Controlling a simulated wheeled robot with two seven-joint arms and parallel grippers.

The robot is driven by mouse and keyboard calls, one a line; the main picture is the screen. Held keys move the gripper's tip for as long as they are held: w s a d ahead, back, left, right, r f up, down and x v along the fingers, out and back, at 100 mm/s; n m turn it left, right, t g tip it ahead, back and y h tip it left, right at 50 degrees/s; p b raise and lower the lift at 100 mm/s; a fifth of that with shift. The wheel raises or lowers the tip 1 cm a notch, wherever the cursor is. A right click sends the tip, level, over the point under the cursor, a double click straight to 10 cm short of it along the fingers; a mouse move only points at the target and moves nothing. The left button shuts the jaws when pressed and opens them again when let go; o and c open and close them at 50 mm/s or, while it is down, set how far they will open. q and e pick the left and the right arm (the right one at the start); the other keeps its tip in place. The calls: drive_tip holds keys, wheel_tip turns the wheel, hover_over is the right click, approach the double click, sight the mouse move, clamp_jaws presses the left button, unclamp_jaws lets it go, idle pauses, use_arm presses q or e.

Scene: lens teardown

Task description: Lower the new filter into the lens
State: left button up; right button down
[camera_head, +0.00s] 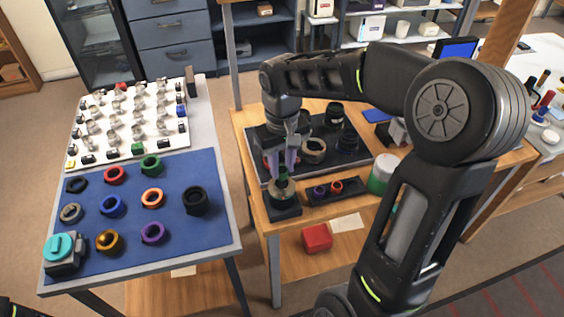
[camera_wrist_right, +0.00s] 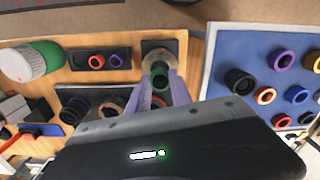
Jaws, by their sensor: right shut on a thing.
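My right gripper (camera_head: 280,172) reaches down over the wooden table, its two pale fingers shut on a small dark greenish ring, the filter (camera_wrist_right: 160,77), in the wrist view. The lens (camera_head: 284,188) stands on a dark square base (camera_head: 284,212) near the table's front left corner. The fingertips are directly at the lens top in the head view. In the wrist view the lens (camera_wrist_right: 158,48) shows just beyond the filter. I cannot tell whether filter and lens touch. The fingers hide part of both. My left gripper is not in view.
A dark tray (camera_head: 362,160) with lens parts lies behind the lens. A small dark holder (camera_head: 346,192) with purple and red rings sits right of it, near a green-and-white jar (camera_head: 383,172). A blue mat (camera_head: 128,195) with several coloured rings covers the left table.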

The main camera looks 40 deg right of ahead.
drive_tip(key=shift+f+b, duration=0.35)
drive_tip(key=shift+f, duration=0.45)
drive_tip(key=shift+f+b, duration=0.6)
drive_tip(key=shift+f, duration=0.25)
idle(2.0)
drive_tip(key=c, duration=1.1)
unclamp_jaws()
drive_tip(key=shift+r, duration=0.1)
wheel_tip(320, 180, up, 8)
drive_tip(key=shift+f, duration=0.15)
drive_tip(key=shift+s, duration=0.1)
